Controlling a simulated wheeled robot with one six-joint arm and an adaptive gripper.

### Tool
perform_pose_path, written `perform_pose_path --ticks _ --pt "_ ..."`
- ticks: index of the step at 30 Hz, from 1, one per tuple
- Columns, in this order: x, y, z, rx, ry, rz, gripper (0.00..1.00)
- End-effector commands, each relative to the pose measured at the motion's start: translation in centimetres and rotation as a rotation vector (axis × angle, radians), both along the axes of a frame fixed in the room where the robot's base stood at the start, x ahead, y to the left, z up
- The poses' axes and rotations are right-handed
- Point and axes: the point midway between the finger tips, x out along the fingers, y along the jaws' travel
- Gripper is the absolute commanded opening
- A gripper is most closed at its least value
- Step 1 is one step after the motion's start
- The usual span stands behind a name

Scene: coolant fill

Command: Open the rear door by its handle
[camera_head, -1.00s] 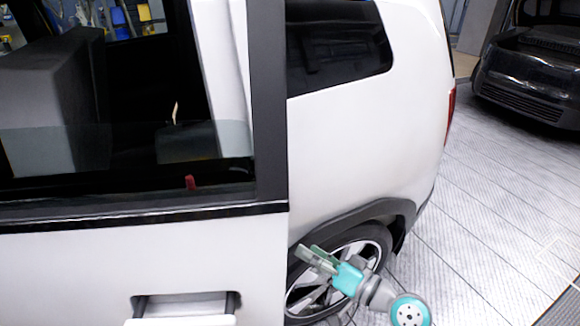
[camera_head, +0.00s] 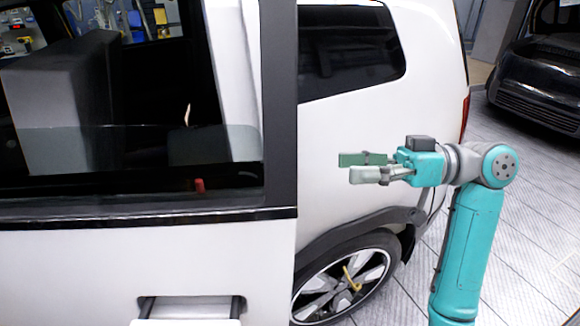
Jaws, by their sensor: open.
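The white rear door (camera_head: 80,260) with its dark-framed window fills the left of the view. Its right edge overlaps the car's rear side panel. It looks as if it stands out from the body, but I cannot tell how far. The door handle (camera_head: 188,322) is at the bottom edge, in front of a dark-sided recess and partly cut off by the frame. My gripper (camera_head: 352,168) is open and empty, pointing left in front of the rear side panel. It is right of the door's edge, above and to the right of the handle, and apart from it.
The rear wheel (camera_head: 343,285) and its dark arch (camera_head: 365,225) are below my gripper. A grey seat (camera_head: 75,95) shows through the door window. A black car (camera_head: 540,75) stands at the back right. The floor (camera_head: 530,210) on the right is clear.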

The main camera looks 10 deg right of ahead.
Motion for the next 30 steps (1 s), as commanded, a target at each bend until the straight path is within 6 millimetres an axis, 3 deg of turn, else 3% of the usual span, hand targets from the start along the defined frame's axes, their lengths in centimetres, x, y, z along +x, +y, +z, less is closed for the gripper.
perform_pose_path --ticks 18,30 --pt "1.2 9.0 0.0 0.002 0.002 0.002 0.66" --pt "1.4 10.6 -0.1 0.001 0.002 -0.001 0.66"
